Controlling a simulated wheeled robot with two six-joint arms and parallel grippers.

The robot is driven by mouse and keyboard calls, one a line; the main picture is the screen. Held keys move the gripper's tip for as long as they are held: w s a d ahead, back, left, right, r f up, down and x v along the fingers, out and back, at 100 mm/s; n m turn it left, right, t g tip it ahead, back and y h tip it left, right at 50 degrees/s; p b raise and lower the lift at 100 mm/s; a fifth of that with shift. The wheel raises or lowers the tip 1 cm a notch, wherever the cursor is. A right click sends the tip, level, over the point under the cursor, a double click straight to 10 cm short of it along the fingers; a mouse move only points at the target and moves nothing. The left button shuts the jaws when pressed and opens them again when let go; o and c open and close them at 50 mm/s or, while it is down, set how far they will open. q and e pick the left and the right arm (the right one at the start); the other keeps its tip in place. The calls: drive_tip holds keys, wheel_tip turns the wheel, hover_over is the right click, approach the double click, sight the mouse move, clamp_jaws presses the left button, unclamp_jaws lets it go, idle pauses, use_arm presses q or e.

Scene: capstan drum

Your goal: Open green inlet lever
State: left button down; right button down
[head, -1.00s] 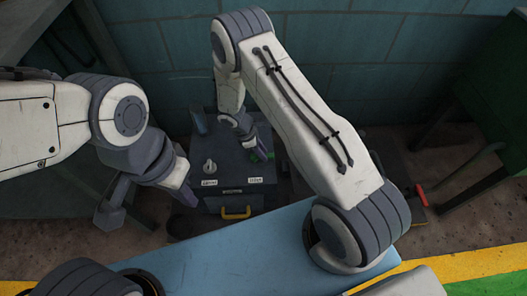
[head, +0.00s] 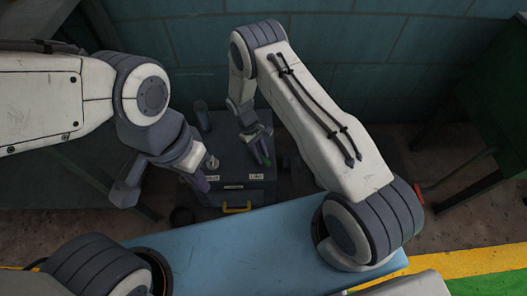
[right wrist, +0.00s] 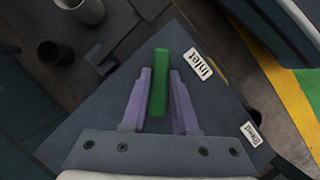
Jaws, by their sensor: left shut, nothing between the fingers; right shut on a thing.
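The green inlet lever (right wrist: 160,85) lies between the two purple fingers of my right gripper (right wrist: 162,73) in the right wrist view, beside a white "Inlet" label (right wrist: 199,64). The gripper is shut on it. In the head view, the lever (head: 266,162) is a small green piece at the tips of my right gripper (head: 263,160), over the right part of a dark box (head: 263,194). My left gripper (head: 203,184) is shut and empty, in front of the box's left side, partly covering it.
A pale grey knob (head: 212,163) stands on the box's left side, close to my left gripper. A yellow handle (head: 236,208) is on the box front. A second label (right wrist: 250,133) and a grey cylinder (right wrist: 85,9) show in the right wrist view. A green bench stands right.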

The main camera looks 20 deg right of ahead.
drive_tip(key=m+y, duration=0.1)
drive_tip(key=m, duration=0.1)
drive_tip(key=a+m+p, duration=0.1)
drive_tip(key=m, duration=0.1)
drive_tip(key=shift+s+a+m+g+y, duration=0.1)
drive_tip(key=shift+s+m+g+y, duration=0.1)
drive_tip(key=shift+m+g+y, duration=0.15)
drive_tip(key=shift+a+m+y+p, duration=0.25)
drive_tip(key=shift+m+y, duration=0.15)
drive_tip(key=shift+m, duration=0.6)
drive_tip(key=shift+a+m+y+p, duration=0.1)
drive_tip(key=shift+a+m+y, duration=0.2)
drive_tip(key=shift+m, duration=0.65)
drive_tip(key=shift+w+y, duration=0.1)
drive_tip(key=shift+y, duration=0.15)
drive_tip(key=c, duration=0.7)
unclamp_jaws()
drive_tip(key=shift+p+v, duration=1.15)
drive_tip(key=shift+v, duration=4.1)
drive_tip(key=shift+a, duration=0.1)
